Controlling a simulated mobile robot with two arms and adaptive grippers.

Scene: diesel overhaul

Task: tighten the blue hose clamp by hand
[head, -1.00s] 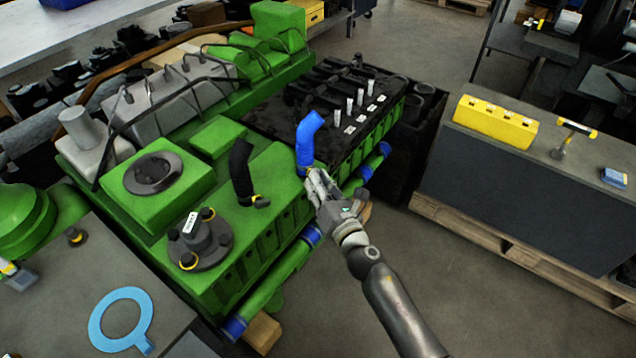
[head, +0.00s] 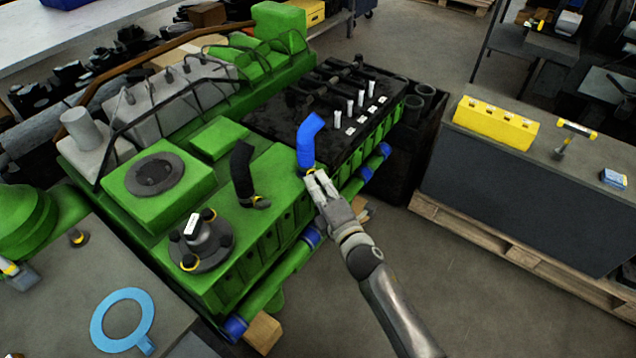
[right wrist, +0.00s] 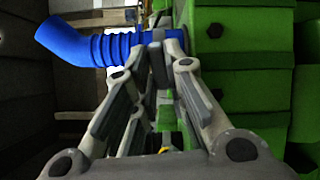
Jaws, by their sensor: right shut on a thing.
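The blue hose (head: 309,142) stands on the green engine (head: 275,165), with its top bent to the right. Its ribbed blue length also shows in the right wrist view (right wrist: 105,48). The blue hose clamp (head: 307,171) is at the hose's foot, where a bit of yellow shows, mostly covered by my fingers. My right gripper (head: 316,182) is shut on it. Its fingertips also meet at the hose's foot in the right wrist view (right wrist: 164,42). My left gripper is not in view.
A black hose (head: 242,172) with a yellow-marked clamp stands to the left. A grey bench (head: 500,200) with a yellow block (head: 495,122) is at the right, on a pallet. A light blue ring (head: 103,320) lies on the table at front left. Floor is clear at lower right.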

